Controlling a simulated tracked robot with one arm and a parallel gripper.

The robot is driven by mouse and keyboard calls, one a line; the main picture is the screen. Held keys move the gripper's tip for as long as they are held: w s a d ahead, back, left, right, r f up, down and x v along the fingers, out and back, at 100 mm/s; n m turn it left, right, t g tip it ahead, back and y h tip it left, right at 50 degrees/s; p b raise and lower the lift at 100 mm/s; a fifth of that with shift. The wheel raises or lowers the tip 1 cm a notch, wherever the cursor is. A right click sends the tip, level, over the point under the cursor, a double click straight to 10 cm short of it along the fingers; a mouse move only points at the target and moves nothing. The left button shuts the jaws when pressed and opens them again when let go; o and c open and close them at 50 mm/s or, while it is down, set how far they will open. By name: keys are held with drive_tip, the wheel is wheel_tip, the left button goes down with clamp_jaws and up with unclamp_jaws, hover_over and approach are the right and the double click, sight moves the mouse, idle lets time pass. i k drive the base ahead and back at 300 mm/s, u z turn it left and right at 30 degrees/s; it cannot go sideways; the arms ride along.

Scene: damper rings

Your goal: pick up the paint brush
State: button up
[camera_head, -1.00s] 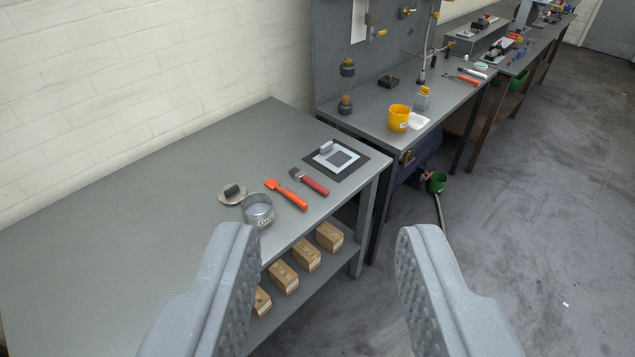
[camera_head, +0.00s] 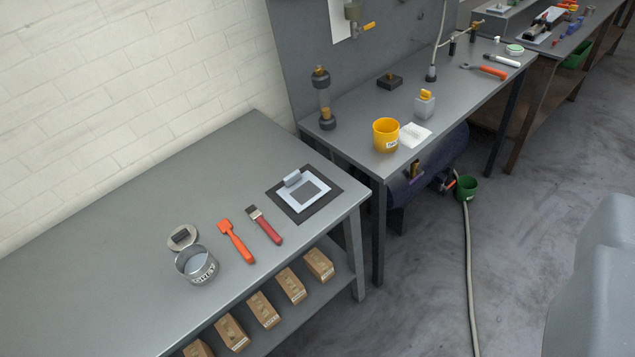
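The paint brush (camera_head: 265,226) has a red handle, a metal band and a dark bristle end. It lies flat on the grey workbench (camera_head: 120,215), between an orange flat-ended tool (camera_head: 236,242) and a dark square mat (camera_head: 338,193). Its bristle end points up-left and its handle end points down-right, towards the front edge. Only a grey part of my gripper (camera_head: 595,285) shows, at the bottom right edge, over the floor side and well away from the brush. The rest of the gripper is out of frame, so its opening does not show.
A metal tin (camera_head: 197,266) and a round lid (camera_head: 183,237) sit left of the orange tool. A second bench holds a yellow cup (camera_head: 386,135). A hose (camera_head: 467,260) lies on the floor at right.

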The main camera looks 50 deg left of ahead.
sight(255, 214)
drive_tip(key=u, duration=0.25)
drive_tip(key=i, duration=1.3)
drive_tip(key=u, duration=0.7)
